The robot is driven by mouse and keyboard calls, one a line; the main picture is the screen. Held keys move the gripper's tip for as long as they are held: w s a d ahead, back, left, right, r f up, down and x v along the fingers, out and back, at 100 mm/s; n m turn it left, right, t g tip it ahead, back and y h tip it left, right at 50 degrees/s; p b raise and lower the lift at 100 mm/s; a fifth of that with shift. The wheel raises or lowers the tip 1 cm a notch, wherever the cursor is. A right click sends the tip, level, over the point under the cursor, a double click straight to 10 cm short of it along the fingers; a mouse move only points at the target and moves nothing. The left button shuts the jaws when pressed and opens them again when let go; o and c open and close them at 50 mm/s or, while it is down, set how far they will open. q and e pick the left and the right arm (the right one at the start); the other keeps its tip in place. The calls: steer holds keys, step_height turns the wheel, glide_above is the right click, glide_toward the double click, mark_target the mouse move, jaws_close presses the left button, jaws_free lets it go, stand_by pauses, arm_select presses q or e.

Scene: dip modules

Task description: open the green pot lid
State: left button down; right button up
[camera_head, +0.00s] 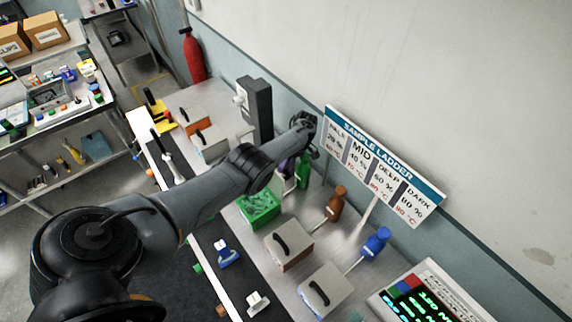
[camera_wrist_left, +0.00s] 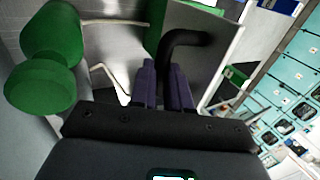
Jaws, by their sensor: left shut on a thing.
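The green pot (camera_head: 259,208) stands on the bench in the head view, and its green inside shows from above. Its lid is a grey plate (camera_wrist_left: 205,62) with a green edge and a black bent handle (camera_wrist_left: 185,42), seen close in the left wrist view. The purple fingers of my left gripper (camera_wrist_left: 163,78) are shut on the black handle. In the head view, my left gripper (camera_head: 286,166) is beyond the pot, near the green bottle, and my arm hides much of it and the lid.
The green bottle (camera_head: 303,171) stands close beside my left gripper and also shows in the left wrist view (camera_wrist_left: 48,55). Grey-lidded pots (camera_head: 289,243) (camera_head: 326,289), a brown bottle (camera_head: 336,203) and a blue bottle (camera_head: 377,242) stand to the right. The sample sign (camera_head: 383,168) stands behind.

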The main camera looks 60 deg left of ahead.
arm_select(q)
steer(key=c, duration=1.4)
jaws_free()
steer(key=shift+s+f, duration=0.2)
steer(key=o, duration=0.3)
steer(key=shift+d, duration=0.1)
steer(key=shift+w+r, duration=0.1)
steer(key=b+v, duration=0.2)
steer(key=v, duration=0.8)
steer(key=shift+w+r+b, duration=0.2)
steer(key=shift+r+b, duration=0.1)
